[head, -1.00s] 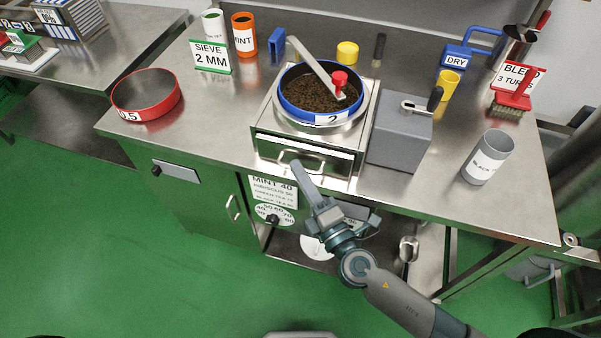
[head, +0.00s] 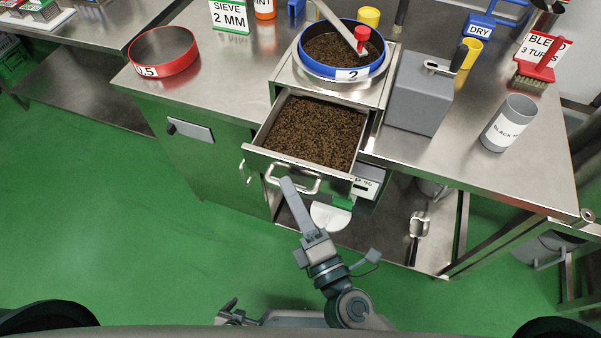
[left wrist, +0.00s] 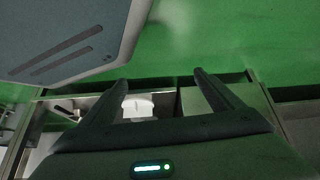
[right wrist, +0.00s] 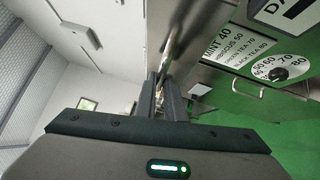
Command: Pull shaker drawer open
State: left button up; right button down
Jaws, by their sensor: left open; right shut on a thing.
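The shaker (head: 382,88) is a steel box carrying a blue-rimmed sieve (head: 376,70) marked 2, full of dark tea. Its drawer (head: 262,160) stands pulled well out, with brown tea leaves covering its bottom. My right gripper (head: 288,183) is shut on the bar handle (head: 312,186) of the drawer front; its closed fingers show in the right wrist view (right wrist: 168,92). My left gripper (head: 232,313) is low in the head view, far from the drawer. Its fingers are spread and empty in the left wrist view (left wrist: 160,82).
A grey block (head: 417,95) with a lever stands right of the shaker, and a grey cup (head: 508,125) farther right. A red sieve (head: 165,55) sits at the left of the steel table. Green floor is clear in front.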

pick_arm(q)
jog(key=shift+w+d+r+t, duration=0.15)
jog(key=shift+w+d+r, duration=0.05)
jog(key=shift+w, duration=0.2)
jog(key=shift+w+d+r+t, duration=0.15)
jog(key=shift+w+r, duration=0.05)
jog(key=shift+w, duration=0.2)
pick_arm(e)
jog(key=shift+s+a, duration=0.25)
jog(key=shift+s, duration=0.6)
jog(key=c, duration=1.8)
grip_release()
jog(key=shift+c, duration=0.2)
pick_arm(q)
jog(key=shift+f, duration=0.1)
pick_arm(e)
jog(key=shift+s, duration=0.15)
